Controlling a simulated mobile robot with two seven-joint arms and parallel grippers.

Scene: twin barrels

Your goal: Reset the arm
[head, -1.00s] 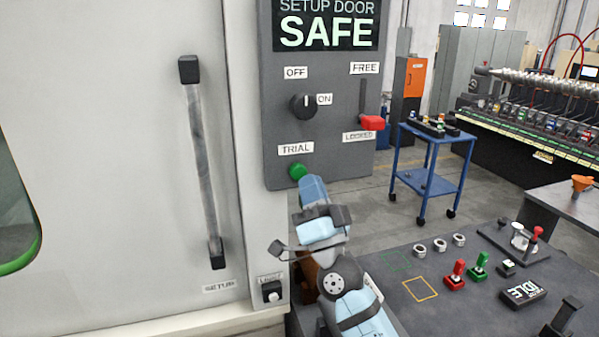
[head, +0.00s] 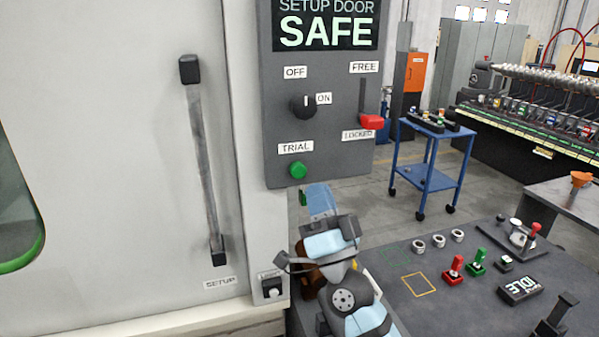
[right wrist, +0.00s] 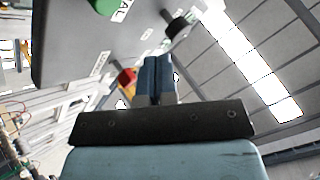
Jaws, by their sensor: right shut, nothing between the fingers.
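My right gripper (head: 318,192) is just below the control panel (head: 340,155), with its forearm coming up from the bottom of the head view. Its blue fingers are together and hold nothing; in the right wrist view the shut fingers (right wrist: 155,78) point up past the panel. The green trial button (head: 298,171) is above the fingertips, with a small gap in the head view. It also shows at the top of the right wrist view (right wrist: 105,5). My left gripper is not in view.
A door handle (head: 203,165) is at left. A dark table (head: 430,315) with joysticks and rings is at right, and a blue cart (head: 428,175) stands behind on open floor.

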